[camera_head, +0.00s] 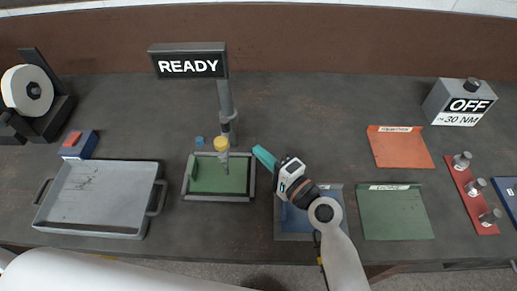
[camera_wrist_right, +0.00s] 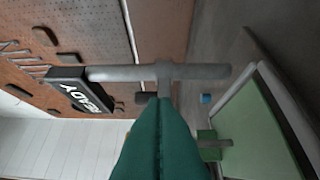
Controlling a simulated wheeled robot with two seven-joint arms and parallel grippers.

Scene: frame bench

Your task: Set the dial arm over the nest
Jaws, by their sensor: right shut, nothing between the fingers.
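The dial arm, with a yellow dial (camera_head: 221,143), comes off the grey post (camera_head: 226,100) under the READY sign. Its dial and short stem (camera_head: 223,157) stand above the back edge of the nest, a green plate (camera_head: 222,181) in a grey frame. The nest also shows in the right wrist view (camera_wrist_right: 255,130), and the post crosses that view (camera_wrist_right: 205,71). My right gripper (camera_head: 260,155) has teal fingers, is shut and empty, and is just right of the nest and dial arm. Its fingers (camera_wrist_right: 161,110) hide part of the dial arm in the wrist view. My left gripper is out of view.
A grey tray (camera_head: 98,230) lies left of the nest, beside a blue and red block (camera_head: 78,145). A small blue cap (camera_head: 199,141) is behind the nest. A blue mat (camera_head: 293,228) under my right arm, a green mat (camera_head: 397,213) and an orange mat (camera_head: 399,147) lie right.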

